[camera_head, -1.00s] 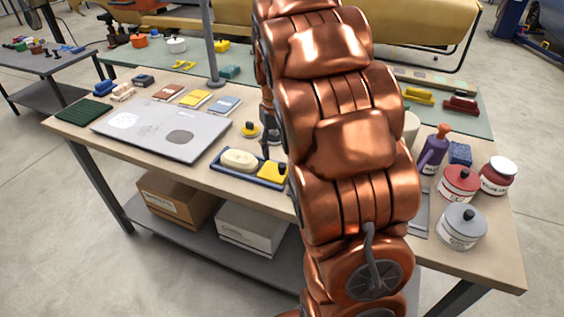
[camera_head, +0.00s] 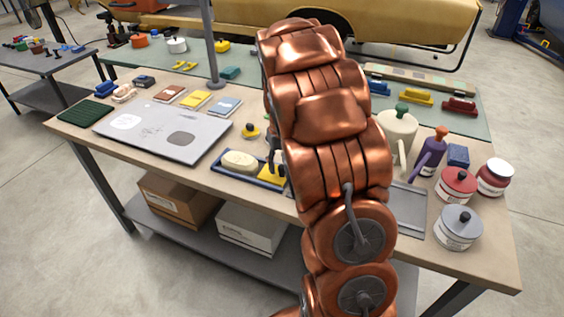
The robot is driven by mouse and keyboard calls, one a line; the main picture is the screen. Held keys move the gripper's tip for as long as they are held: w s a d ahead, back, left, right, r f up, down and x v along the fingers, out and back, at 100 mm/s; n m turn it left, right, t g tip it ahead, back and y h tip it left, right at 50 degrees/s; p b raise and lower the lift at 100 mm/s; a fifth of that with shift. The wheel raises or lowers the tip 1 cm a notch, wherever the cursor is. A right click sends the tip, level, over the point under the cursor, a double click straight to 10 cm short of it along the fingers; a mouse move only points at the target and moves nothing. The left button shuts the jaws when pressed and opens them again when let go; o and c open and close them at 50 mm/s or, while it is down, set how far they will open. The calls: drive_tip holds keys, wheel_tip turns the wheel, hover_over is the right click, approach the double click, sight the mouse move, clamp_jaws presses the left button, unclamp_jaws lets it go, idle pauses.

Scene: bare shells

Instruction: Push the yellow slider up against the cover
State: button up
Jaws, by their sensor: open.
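The yellow slider (camera_head: 268,174) sits at the right end of a dark blue tray (camera_head: 236,177) near the front edge of the bench. A cream, rounded piece, apparently the cover (camera_head: 239,161), lies in the tray just left of it. I cannot tell whether the two touch. My copper arm hides the slider's right part and the tray's right end. My gripper (camera_head: 276,161) is mostly hidden behind the arm; only dark grey bits show at the arm's left edge, close to the slider. It is open, and I see nothing held in it.
A yellow piece with a dark knob (camera_head: 250,131) stands behind the tray. A grey plate (camera_head: 150,145) lies left. A cream pot (camera_head: 398,130), purple bottle (camera_head: 431,155), blue block (camera_head: 458,155), red jars and a grey jar (camera_head: 458,230) crowd the right. Bare wood shows around the tray.

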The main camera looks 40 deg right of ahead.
drive_tip(key=shift+f, duration=0.15)
drive_tip(key=shift+c, duration=0.2)
clamp_jaws()
idle(0.5)
